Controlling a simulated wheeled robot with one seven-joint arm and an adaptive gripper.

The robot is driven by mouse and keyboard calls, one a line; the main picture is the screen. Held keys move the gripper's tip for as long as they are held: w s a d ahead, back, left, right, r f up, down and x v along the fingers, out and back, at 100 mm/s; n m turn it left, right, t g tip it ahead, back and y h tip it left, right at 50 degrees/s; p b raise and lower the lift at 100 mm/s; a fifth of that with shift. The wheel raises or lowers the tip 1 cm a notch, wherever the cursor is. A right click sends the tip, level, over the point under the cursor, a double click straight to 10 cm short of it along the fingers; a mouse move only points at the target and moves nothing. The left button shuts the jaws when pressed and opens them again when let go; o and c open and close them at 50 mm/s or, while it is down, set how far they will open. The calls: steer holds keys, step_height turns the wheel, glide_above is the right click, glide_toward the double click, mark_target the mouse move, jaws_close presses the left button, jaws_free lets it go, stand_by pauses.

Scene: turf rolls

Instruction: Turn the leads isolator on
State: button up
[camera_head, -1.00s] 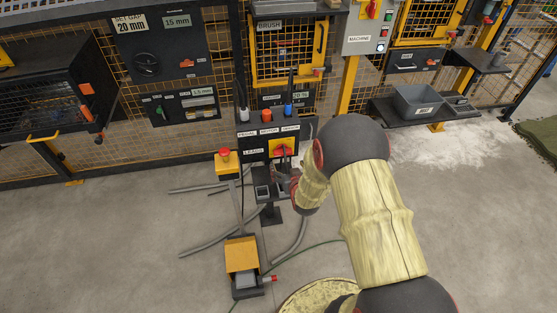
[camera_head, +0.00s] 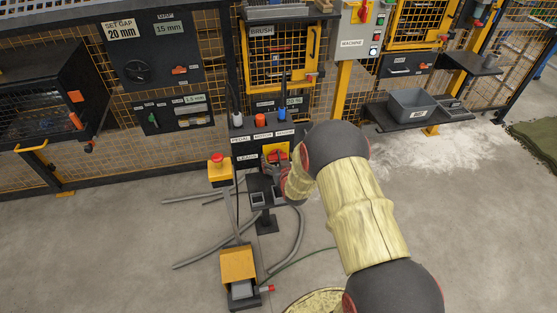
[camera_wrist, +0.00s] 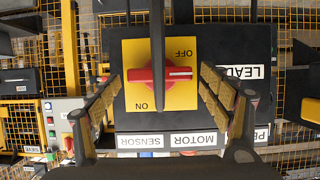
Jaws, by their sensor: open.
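The leads isolator is a red rotary handle (camera_wrist: 170,74) on a yellow plate (camera_wrist: 180,98), mounted on a dark panel. The wrist view shows it upside down. The handle lies level, its white mark toward the picture's right; OFF is printed at upper right and ON at lower left. In the head view the yellow plate (camera_head: 277,150) is partly hidden by my gripper (camera_head: 275,168). In the wrist view my gripper (camera_wrist: 159,78) is open, its fingers on either side of the handle with gaps. I cannot tell whether they reach its depth.
A dark thin bar crosses the handle in the wrist view. Pedal, motor and sensor plugs (camera_head: 260,119) stand above the isolator. A red emergency button on a yellow box (camera_head: 219,170) is at left. A foot pedal (camera_head: 239,265) and grey cables lie on the floor below.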

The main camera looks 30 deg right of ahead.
steer(key=shift+c, duration=0.5)
steer(key=c, duration=1.1)
steer(key=shift+o, duration=0.2)
steer(key=m+y, duration=0.1)
steer(key=m, duration=0.1)
steer(key=shift+s+d+m+t+y, duration=0.15)
steer(key=shift+d+m+t+y, duration=0.15)
steer(key=shift+y, duration=0.1)
steer(key=m, duration=0.1)
steer(key=m+y, duration=0.1)
steer(key=m+t, duration=0.1)
steer(key=shift+d+f+y+p, duration=0.2)
steer(key=shift+f+y+p, duration=0.1)
steer(key=shift+y, duration=0.1)
steer(key=m, duration=0.1)
steer(key=m+t+y, duration=0.1)
steer(key=m, duration=0.1)
steer(key=shift+s+d+f+m, duration=0.1)
steer(key=shift+d+f+m, duration=0.05)
steer(key=shift+m, duration=0.15)
steer(key=shift+f+m+t+y, duration=0.2)
steer(key=shift+m+t, duration=0.4)
steer(key=shift+m, duration=0.5)
steer(key=shift+f+m+t+y, duration=0.1)
steer(key=shift+m+t+y, duration=0.2)
steer(key=shift+m+t, duration=0.55)
steer(key=shift+m+g, duration=0.25)
steer(key=shift+m, duration=0.1)
